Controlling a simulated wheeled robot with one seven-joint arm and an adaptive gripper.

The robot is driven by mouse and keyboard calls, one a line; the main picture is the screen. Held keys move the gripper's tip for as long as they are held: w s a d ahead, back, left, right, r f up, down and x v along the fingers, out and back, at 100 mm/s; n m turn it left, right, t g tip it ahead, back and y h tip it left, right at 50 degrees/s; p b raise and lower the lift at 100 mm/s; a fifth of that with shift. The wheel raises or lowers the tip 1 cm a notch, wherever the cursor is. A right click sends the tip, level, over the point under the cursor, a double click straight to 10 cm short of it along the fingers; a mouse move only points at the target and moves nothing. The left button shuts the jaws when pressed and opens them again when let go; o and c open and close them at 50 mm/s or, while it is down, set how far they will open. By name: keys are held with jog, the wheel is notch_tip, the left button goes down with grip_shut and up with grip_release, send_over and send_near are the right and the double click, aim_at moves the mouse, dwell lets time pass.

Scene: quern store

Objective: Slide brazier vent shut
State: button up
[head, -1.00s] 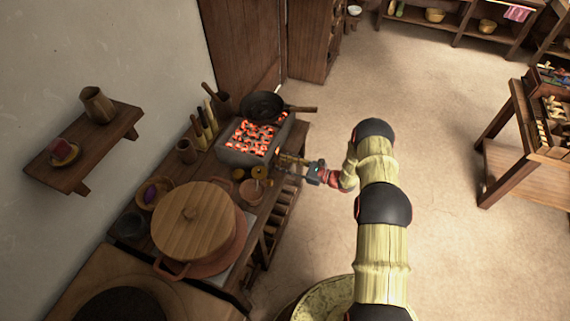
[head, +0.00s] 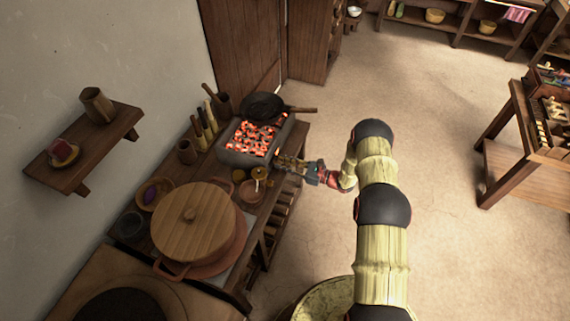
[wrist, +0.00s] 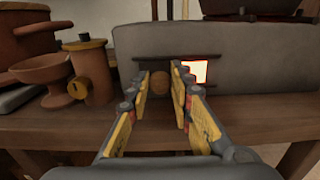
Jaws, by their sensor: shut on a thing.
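The brazier (head: 245,155) is a grey block of glowing coals at the back of the wooden counter; its front wall (wrist: 240,60) fills the middle of the wrist view. A round wooden vent knob (wrist: 159,83) stands out from that wall between two dark rails. A bright vent opening (wrist: 197,72) shows to the right of the knob, partly behind my right finger. My gripper (wrist: 163,82) has its yellow fingers on either side of the knob and is shut on it. In the head view my gripper (head: 279,162) is at the brazier's front side; the knob is hidden there.
A pan (head: 263,106) rests on the brazier's far end. A small orange-brown pot (wrist: 92,70) and a footed bowl (wrist: 65,78) stand left of my gripper. A large lidded pot (head: 195,220) is nearer on the counter. The floor to the right is open.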

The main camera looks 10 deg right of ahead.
grip_shut()
jog(key=w+b, duration=0.1)
jog(key=w+d+b, duration=0.2)
jog(key=shift+w+d+f, duration=0.1)
jog(key=shift+d+f, duration=0.05)
jog(key=shift+f, duration=0.1)
jog(key=shift+w+d+r+b, duration=0.15)
jog(key=shift+w+d+b, duration=0.25)
jog(key=shift+w+b, duration=0.1)
jog(key=shift+r, duration=0.1)
jog(key=shift+w+d, duration=0.1)
jog(key=o, duration=1)
grip_release()
jog(key=v, duration=1.2)
jog(key=shift+r, duration=0.1)
